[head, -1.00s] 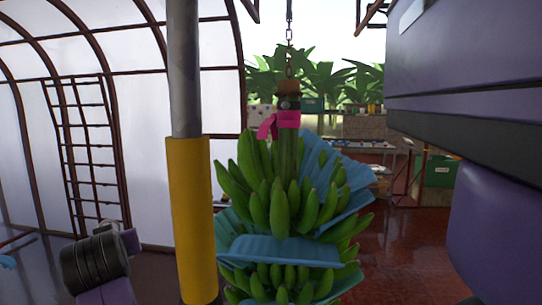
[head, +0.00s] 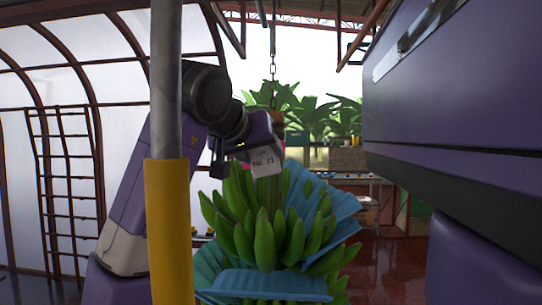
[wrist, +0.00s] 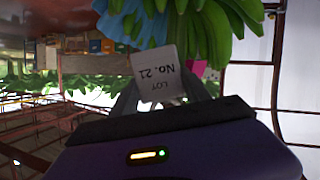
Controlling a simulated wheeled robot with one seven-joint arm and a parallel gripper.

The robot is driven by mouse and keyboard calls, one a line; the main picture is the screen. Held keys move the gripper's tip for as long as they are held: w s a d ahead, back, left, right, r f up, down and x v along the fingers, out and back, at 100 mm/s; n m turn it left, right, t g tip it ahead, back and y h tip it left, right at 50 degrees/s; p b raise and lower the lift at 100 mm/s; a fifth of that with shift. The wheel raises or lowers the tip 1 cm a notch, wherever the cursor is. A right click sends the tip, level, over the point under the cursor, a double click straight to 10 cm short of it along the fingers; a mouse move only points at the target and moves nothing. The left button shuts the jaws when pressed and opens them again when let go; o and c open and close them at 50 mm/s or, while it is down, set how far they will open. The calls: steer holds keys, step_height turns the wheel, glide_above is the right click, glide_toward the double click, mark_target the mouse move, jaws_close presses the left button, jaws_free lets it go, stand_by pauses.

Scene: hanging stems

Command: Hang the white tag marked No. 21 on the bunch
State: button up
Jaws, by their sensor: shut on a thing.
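The white tag (head: 265,162) marked No. 21 is in my gripper (head: 252,147), in front of the top of the bunch in the head view. In the wrist view the tag (wrist: 158,75) shows upside down between the fingers of my gripper (wrist: 160,88), which is shut on it. The green banana bunch (head: 265,235) hangs from a chain (head: 272,65), with blue sheets between its hands of fruit. The bunch (wrist: 215,25) also fills the top of the wrist view. The pink ribbon at its stem (wrist: 200,68) is partly hidden. Whether the tag touches the stem I cannot tell.
A grey post with a yellow sleeve (head: 168,230) stands close in front, left of the bunch. A rusty ladder (head: 68,190) leans by the white wall at left. Shelves (head: 345,180) stand far behind. Red floor (head: 395,265) is open at right.

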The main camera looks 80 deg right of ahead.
steer(key=shift+s+a+r, duration=0.1)
steer(key=shift+s, duration=1)
steer(key=d, duration=0.6)
steer(key=shift+w, duration=0.35)
steer(key=shift+w+d, duration=0.2)
steer(key=shift+d, duration=0.05)
steer(key=d+p, duration=0.3)
steer(key=d, duration=0.3)
steer(key=shift+w+d+p, duration=0.15)
steer(key=shift+w+p, duration=0.1)
steer(key=shift+p, duration=0.05)
stand_by(4.8)
